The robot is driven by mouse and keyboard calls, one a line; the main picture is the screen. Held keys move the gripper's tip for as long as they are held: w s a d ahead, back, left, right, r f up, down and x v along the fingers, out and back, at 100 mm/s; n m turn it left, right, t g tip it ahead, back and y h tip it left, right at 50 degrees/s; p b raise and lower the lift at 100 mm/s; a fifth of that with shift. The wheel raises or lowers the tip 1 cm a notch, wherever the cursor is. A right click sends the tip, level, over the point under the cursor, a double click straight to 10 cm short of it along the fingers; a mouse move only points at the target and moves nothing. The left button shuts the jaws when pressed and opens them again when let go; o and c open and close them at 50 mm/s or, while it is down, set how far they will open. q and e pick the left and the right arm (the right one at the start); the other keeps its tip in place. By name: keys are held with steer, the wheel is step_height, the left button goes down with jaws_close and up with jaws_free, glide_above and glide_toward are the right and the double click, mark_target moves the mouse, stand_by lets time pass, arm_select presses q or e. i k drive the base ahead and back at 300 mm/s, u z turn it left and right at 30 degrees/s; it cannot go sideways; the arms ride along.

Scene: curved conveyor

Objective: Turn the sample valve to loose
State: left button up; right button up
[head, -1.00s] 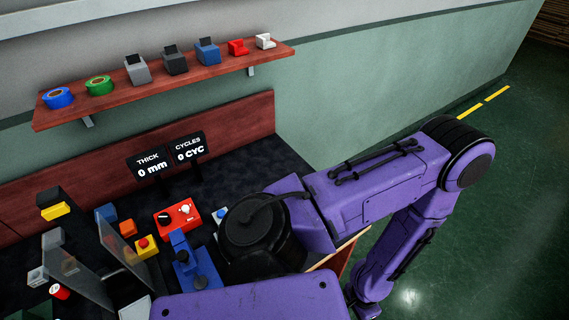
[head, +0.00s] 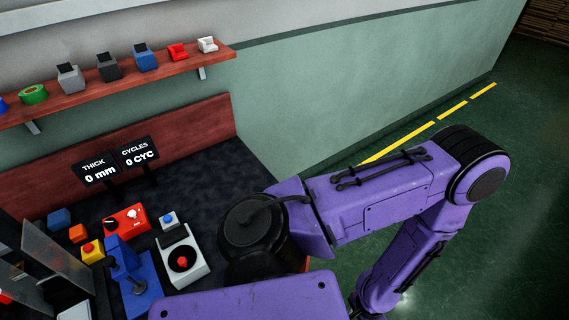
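No label in the head view marks the sample valve, so I cannot tell for sure which part it is. A light grey box (head: 196,270) on the dark bench top carries a round black dial (head: 182,257) with a red centre. A red box (head: 125,220) behind it has a black knob (head: 109,223) and a white knob (head: 139,217). A purple arm of mine comes in from the right and covers the bench just right of the grey box. Neither gripper shows.
A blue fixture (head: 134,278) stands left of the grey box, with a yellow button box (head: 92,251) and clear panels further left. A wooden shelf (head: 180,66) holds tape rolls and small blocks. Green floor lies open at right.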

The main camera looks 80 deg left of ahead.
mark_target(111, 224)
steer(key=u, duration=3.8)
steer(key=i, duration=0.5)
steer(key=u, duration=0.3)
steer(key=k, duration=0.5)
steer(key=z, duration=2.9)
steer(key=k, duration=0.9)
